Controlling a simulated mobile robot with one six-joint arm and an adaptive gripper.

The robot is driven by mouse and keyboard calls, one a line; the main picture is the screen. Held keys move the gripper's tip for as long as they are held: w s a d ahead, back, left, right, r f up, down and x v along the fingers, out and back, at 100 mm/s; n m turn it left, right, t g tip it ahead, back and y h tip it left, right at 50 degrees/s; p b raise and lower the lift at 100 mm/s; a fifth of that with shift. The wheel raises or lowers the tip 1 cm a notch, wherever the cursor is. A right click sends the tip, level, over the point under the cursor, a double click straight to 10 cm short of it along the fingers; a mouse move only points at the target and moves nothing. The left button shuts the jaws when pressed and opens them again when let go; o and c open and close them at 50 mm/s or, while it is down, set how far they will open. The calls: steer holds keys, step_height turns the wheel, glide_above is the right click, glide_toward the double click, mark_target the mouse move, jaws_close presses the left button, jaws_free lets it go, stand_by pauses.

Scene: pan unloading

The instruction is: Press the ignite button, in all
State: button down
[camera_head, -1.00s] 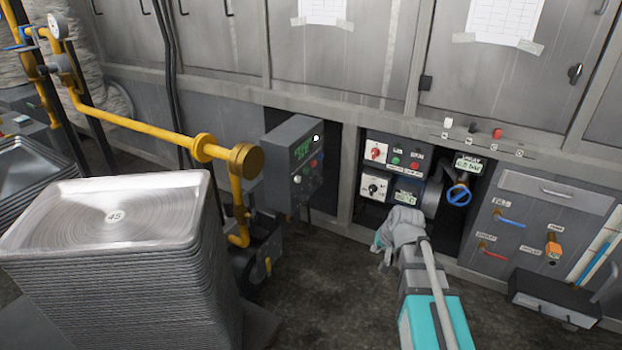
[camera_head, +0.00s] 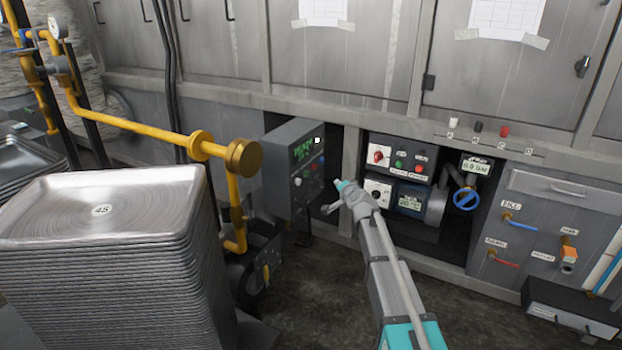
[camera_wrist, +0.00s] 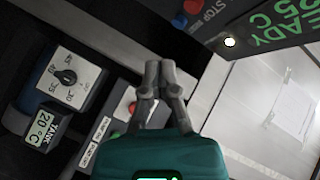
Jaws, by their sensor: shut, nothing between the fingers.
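The grey control box (camera_head: 292,165) has a green display, and the wrist view shows it at upper right with text ending "EADY" and "5 C" (camera_wrist: 270,22). Beside the display are a lit white round spot (camera_wrist: 230,42), a red button (camera_wrist: 194,6) near a STOP label and a blue button (camera_wrist: 178,22). I cannot read a label saying ignite. My gripper (camera_head: 336,197) is shut and empty, just right of and below the box in the head view. In the wrist view its fingertips (camera_wrist: 160,68) appear apart from the box's buttons.
A lower panel (camera_head: 397,160) with dials, a red and a green button stands to the right. Farther right are a blue valve wheel (camera_head: 466,200) and a pressure display (camera_head: 477,166). A yellow pipe (camera_head: 135,127) and a tall tray stack (camera_head: 110,270) stand left.

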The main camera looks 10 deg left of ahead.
steer(key=shift+a, duration=0.15)
steer(key=w+a, duration=0.3)
steer(key=a, duration=0.5)
stand_by(0.6)
steer(key=shift+w+a, duration=0.4)
steer(key=shift+a, duration=0.45)
stand_by(2.7)
steer(key=shift+s+d, duration=0.1)
stand_by(0.3)
steer(key=shift+s+d, duration=0.25)
steer(key=shift+d, duration=0.5)
steer(key=shift+d, duration=0.15)
steer(key=shift+s+d, duration=0.3)
steer(key=shift+d, duration=0.45)
steer(key=shift+s+d, duration=0.25)
steer(key=shift+d, duration=0.5)
steer(key=shift+s+d, duration=0.3)
steer(key=shift+d, duration=0.45)
